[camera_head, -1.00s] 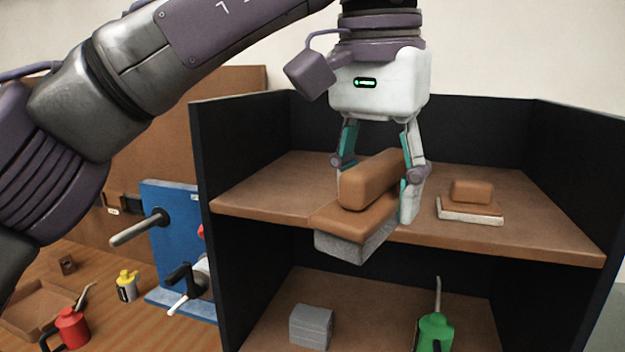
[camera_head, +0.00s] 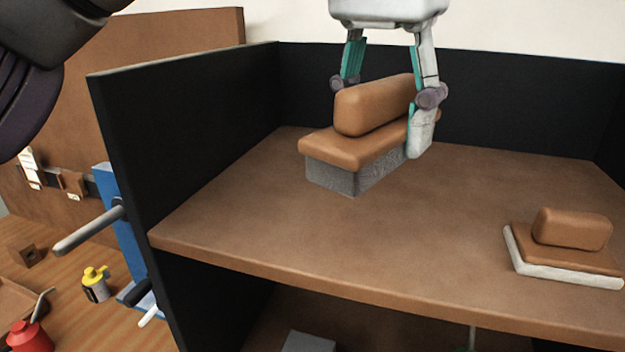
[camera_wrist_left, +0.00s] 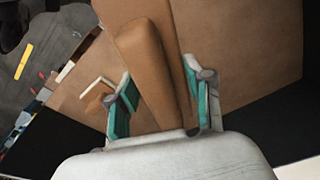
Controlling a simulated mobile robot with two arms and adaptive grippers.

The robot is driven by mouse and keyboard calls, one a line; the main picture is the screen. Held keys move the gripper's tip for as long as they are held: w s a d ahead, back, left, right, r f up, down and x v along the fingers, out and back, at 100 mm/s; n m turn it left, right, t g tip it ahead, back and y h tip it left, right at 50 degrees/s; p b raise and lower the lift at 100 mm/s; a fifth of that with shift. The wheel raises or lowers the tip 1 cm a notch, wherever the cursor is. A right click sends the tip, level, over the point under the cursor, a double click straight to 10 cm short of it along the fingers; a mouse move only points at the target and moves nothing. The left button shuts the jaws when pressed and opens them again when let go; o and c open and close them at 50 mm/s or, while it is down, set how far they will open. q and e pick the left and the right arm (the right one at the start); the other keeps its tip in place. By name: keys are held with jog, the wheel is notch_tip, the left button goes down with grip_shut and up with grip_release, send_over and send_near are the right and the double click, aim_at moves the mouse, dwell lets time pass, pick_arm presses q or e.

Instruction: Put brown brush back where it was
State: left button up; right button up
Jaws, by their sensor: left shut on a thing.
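The brown brush (camera_head: 372,143) has a brown block handle on a brown plate with grey bristles below. My left gripper (camera_head: 385,115) is shut on its handle and holds it upright at the upper shelf (camera_head: 330,240), left of the shelf's middle. I cannot tell whether the bristles touch the shelf. In the left wrist view the brush handle (camera_wrist_left: 152,70) runs between the fingers of the left gripper (camera_wrist_left: 162,100). My right gripper is not in view.
A second, flatter brown brush with a white pad (camera_head: 568,245) lies on the shelf's right side. Black walls (camera_head: 185,130) close the shelf's left, back and right. The shelf front is open and its middle is clear. A yellow-topped can (camera_head: 96,284) stands on the lower left table.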

aim_at(313, 208)
pick_arm(q)
jog(key=w+a+f, duration=0.2)
jog(key=a, duration=0.1)
jog(key=w+a+f+p, duration=0.1)
jog(key=w+a, duration=0.1)
jog(key=shift+a+f, duration=0.1)
jog(key=shift+f, duration=0.1)
jog(key=shift+w+a+f, duration=0.25)
jog(key=shift+w+f, duration=0.05)
jog(key=shift+f, duration=0.15)
jog(key=shift+w+a+f, duration=0.2)
jog(key=shift+w+f, duration=0.05)
jog(key=shift+f, duration=0.15)
jog(key=f+p, duration=0.1)
jog(key=f, duration=0.2)
jog(key=shift+s, duration=0.2)
jog(key=shift+w+f, duration=0.15)
jog(key=shift+d+f, duration=0.1)
jog(key=shift+f, duration=0.15)
jog(key=o, duration=0.9)
jog(key=shift+r, duration=0.1)
jog(key=shift+o, duration=1.1)
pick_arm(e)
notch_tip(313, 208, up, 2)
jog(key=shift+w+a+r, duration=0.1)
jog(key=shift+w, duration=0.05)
